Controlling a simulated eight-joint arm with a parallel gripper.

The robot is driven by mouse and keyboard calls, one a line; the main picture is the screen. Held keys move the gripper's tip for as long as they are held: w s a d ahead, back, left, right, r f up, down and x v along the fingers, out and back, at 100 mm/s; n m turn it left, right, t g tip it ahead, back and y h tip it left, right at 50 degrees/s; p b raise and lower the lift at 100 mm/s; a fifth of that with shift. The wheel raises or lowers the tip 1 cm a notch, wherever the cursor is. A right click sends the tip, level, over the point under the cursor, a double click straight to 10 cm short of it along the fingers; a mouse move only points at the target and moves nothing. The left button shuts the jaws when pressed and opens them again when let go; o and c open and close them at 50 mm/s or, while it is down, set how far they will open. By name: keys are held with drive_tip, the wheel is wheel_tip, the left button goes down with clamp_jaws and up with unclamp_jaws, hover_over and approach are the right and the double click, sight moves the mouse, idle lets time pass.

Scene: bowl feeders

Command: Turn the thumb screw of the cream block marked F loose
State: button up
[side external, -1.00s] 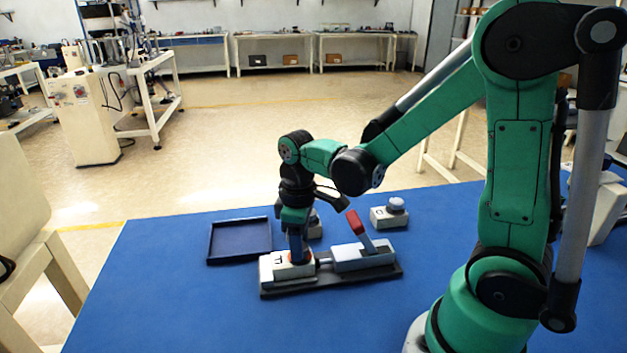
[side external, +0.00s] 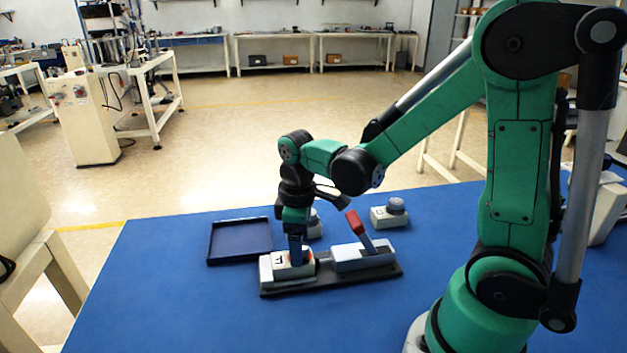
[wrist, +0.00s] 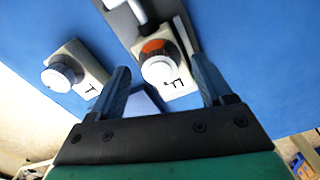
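The cream block marked F (side external: 281,266) sits at the left end of a dark fixture base (side external: 330,283) on the blue table. In the wrist view the block (wrist: 178,92) shows its black letter and a thumb screw (wrist: 160,72) with a pale knob and an orange ring. My gripper (side external: 297,262) points down over the block. In the wrist view my gripper (wrist: 160,64) has its fingers apart, one on each side of the knob, with visible gaps. In the side view the fingers partly hide the screw.
A light clamp body with a red-handled lever (side external: 355,223) stands right of the block on the same base. Another block with a grey knob (side external: 396,205) stands behind it, and one more (side external: 314,227) is partly hidden behind my gripper. An empty dark blue tray (side external: 240,257) lies left.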

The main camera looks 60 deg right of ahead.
drive_tip(key=shift+r, duration=2.8)
drive_tip(key=a+r+m+t, duration=0.1)
drive_tip(key=m+t, duration=0.1)
drive_tip(key=s+a+m+t, duration=0.1)
drive_tip(key=t, duration=0.1)
drive_tip(key=s+a+r+m+t, duration=0.1)
drive_tip(key=m+t, duration=0.1)
drive_tip(key=t, duration=0.1)
drive_tip(key=shift+r+m, duration=0.3)
drive_tip(key=shift+r, duration=0.05)
